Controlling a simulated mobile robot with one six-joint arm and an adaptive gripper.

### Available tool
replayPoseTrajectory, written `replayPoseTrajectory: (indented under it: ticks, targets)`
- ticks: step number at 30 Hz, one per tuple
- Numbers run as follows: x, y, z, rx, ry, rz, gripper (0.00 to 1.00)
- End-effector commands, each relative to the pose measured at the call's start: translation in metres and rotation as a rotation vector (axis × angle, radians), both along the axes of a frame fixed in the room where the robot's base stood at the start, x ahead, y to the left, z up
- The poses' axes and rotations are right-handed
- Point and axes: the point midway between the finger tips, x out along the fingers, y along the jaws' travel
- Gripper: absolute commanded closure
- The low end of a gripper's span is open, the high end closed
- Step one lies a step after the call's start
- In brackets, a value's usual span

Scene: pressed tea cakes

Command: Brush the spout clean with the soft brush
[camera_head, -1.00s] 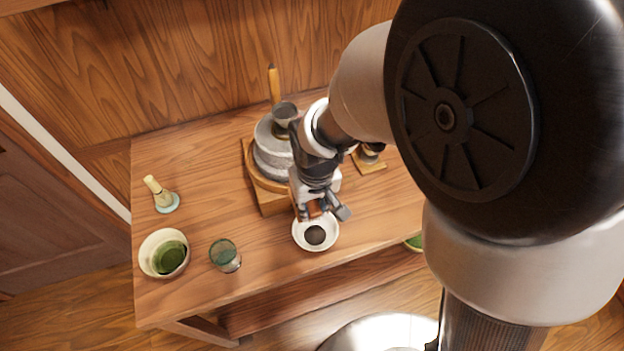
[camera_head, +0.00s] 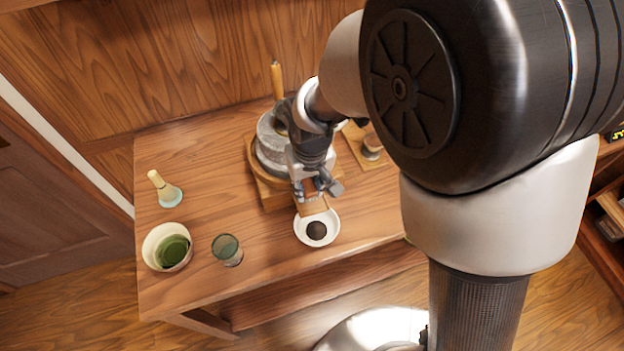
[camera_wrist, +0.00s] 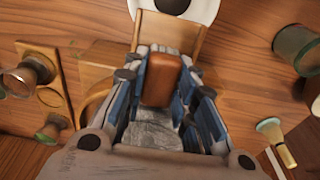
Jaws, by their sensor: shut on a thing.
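My gripper (camera_head: 318,188) is shut on a brown block-like handle (camera_wrist: 162,80), which appears to be the soft brush. It shows between the fingers in the wrist view, where the gripper (camera_wrist: 165,95) points at the spout. The bristles are hidden. The light wooden spout (camera_wrist: 172,32) lies just past the brush, and in the head view the spout (camera_head: 312,207) shows below the fingers. Contact between bristles and spout cannot be told. The spout's end is over or beside a white dish (camera_head: 301,238) with dark contents. The grey stone mill (camera_head: 268,158) stands behind.
A whisk (camera_head: 165,188) on a pale stand, a bowl of green contents (camera_head: 150,240) and a green glass (camera_head: 227,250) stand at left. A small wooden board (camera_head: 362,152) with a pot is right of the mill. The mill's upright handle (camera_head: 277,78) rises behind. The table's left middle is clear.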

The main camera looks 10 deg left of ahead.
Motion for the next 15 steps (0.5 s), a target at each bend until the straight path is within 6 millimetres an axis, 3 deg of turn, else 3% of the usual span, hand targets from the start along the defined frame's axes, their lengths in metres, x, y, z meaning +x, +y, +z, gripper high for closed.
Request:
replayPoseTrajectory:
  ticks: [5,15]
  targets:
    - [0.003,0.001,0.000,0.000,0.000,0.000,0.94]
    - [-0.016,-0.010,-0.002,-0.001,0.001,0.000,0.94]
